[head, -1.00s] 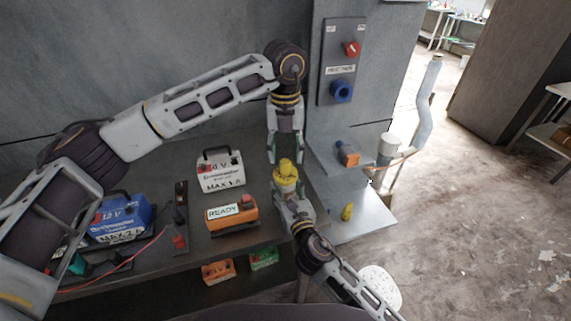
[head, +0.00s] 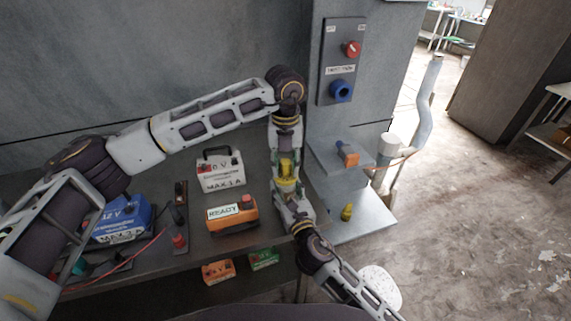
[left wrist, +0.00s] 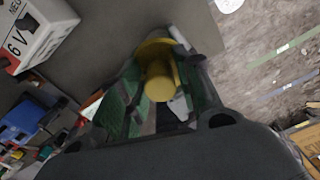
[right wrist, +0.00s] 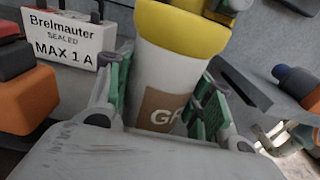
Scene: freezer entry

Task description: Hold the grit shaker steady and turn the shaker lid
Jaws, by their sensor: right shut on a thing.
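The grit shaker (right wrist: 172,70) has a white body, a brown label with partly hidden lettering, and a yellow lid (right wrist: 180,30). It stands upright in my right gripper (right wrist: 165,90), whose green pads are shut on its body. In the head view the lid (head: 286,168) sits just above the right gripper. My left gripper (head: 287,160) points down from above, its fingers on either side of the lid. In the left wrist view the lid's knob (left wrist: 160,80) lies between the green pads, with gaps beside it, so the left gripper looks open. The right fingertips are partly hidden in the head view.
On the bench at left are a white box (head: 220,172) marked MAX 1 A, an orange READY box (head: 231,214) and a blue 12 V box (head: 122,215). A wall panel (head: 341,62) and a shelf with an orange-and-blue item (head: 348,155) are right of the grippers.

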